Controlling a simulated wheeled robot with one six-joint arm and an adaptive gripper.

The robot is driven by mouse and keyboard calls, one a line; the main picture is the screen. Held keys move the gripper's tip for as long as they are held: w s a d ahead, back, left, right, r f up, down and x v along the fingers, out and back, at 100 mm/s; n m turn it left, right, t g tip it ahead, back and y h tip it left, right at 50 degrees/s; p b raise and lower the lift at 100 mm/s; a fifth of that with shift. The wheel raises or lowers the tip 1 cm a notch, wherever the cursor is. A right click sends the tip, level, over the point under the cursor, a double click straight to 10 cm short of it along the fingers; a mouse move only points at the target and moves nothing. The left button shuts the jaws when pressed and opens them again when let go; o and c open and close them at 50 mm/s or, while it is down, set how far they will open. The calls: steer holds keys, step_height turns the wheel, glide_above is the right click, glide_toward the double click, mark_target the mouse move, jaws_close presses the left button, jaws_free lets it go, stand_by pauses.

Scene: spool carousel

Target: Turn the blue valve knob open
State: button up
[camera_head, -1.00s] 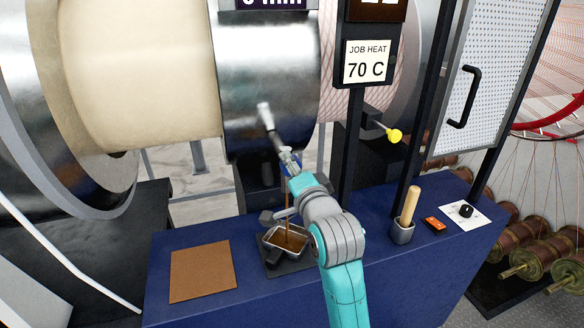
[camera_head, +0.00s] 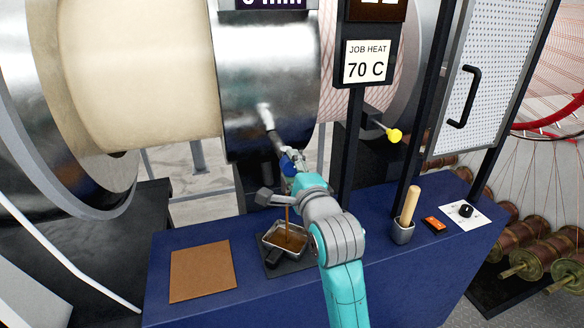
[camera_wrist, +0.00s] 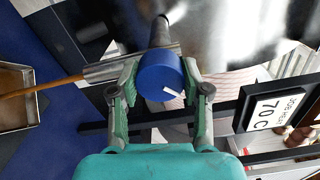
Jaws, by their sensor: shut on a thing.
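The blue valve knob (camera_wrist: 172,74) sits on a grey pipe fitting in front of the shiny metal cylinder. It also shows in the head view (camera_head: 287,164), partly covered by my gripper. My gripper (camera_wrist: 160,80) has a finger on each side of the knob and is shut on it. A white mark shows on the knob's face, toward the lower right in the wrist view. A brown stream runs from a spout (camera_wrist: 113,67) beside the knob down into a metal pan (camera_head: 271,241) on the bench, which holds brown liquid.
A brown square board (camera_head: 202,271) lies on the blue bench (camera_head: 250,300) left of the pan. A wooden-handled tool (camera_head: 410,205) stands in a grey cup at right.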

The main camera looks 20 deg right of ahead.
steer(key=shift+f, duration=0.1)
stand_by(0.3)
steer(key=o, duration=1.1)
steer(key=shift+o, duration=0.2)
steer(key=shift+s, duration=0.15)
steer(key=s, duration=1.1)
steer(key=shift+s, duration=0.4)
